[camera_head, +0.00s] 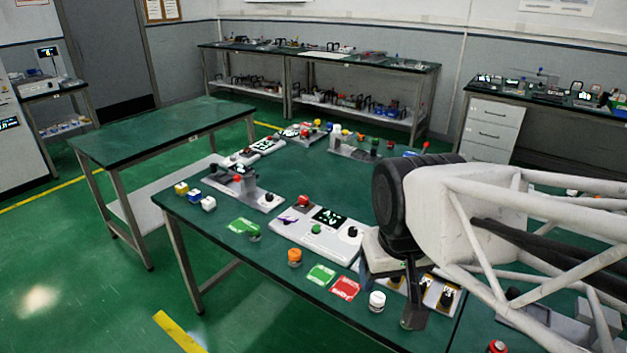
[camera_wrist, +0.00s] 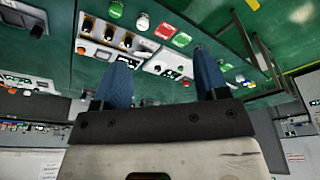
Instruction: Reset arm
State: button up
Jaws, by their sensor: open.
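My gripper (camera_wrist: 158,78) shows in the wrist view with its two blue fingers well apart and nothing between them. In the head view my arm reaches in from the right. My gripper (camera_head: 412,318) hangs over the right part of the green workbench (camera_head: 222,268), beside a white round knob and partly in front of a panel with dark knobs. I cannot tell its exact height above the bench.
A white control panel (camera_head: 318,238) with knobs and a dark display lies on the bench. An emptier green table (camera_head: 150,130) stands left.

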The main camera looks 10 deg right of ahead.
jog(key=shift+s+f, duration=0.35)
jog(key=shift+s, duration=0.45)
